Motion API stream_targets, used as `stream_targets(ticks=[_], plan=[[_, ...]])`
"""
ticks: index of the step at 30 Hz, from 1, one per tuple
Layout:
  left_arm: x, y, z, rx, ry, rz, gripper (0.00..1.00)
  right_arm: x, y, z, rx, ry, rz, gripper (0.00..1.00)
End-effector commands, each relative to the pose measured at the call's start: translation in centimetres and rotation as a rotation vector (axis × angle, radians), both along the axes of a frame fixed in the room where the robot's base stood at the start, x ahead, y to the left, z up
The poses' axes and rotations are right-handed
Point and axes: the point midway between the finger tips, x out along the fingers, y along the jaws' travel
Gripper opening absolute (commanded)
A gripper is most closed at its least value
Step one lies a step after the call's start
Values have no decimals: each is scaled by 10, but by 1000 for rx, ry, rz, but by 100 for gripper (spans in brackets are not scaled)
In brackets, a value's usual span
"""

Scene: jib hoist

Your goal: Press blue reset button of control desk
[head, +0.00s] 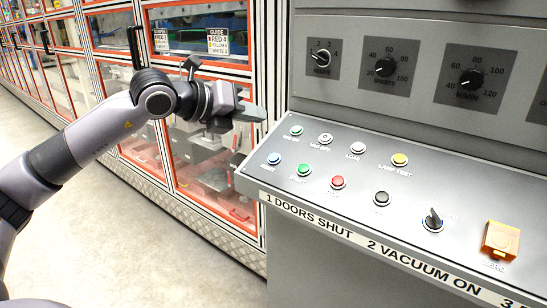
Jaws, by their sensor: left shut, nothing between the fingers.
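The control desk (330,141) stands at the right with a sloped grey panel. Its blue button (274,158) is at the front-left corner of the panel, in the lower row, with a small label under it that looks like RESET. The button is fully visible. My left gripper (254,113) is shut and empty. In the picture its tips are above and a little left of the blue button, near the panel's left edge, with no visible contact. My right gripper is not in view.
A green button (303,170) and a red button (337,182) sit right of the blue one. A black rotary switch (433,220) and an orange guarded control (500,240) are farther right. Glass-doored cabinets (200,60) with orange frames stand behind my arm. Pale floor is open at left.

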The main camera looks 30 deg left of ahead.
Motion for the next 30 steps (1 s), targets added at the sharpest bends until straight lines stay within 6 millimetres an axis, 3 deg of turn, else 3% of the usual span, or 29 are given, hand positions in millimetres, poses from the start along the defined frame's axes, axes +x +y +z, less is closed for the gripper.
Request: stream_targets(ticks=[8, 24, 30], plan=[[2, -1, -6, -3, 2, -2, 0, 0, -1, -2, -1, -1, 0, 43], [28, -4, -71, -5, -1, -5, 0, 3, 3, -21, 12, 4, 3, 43], [34, -3, -80, -4, -1, -3, 0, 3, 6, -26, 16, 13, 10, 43]])
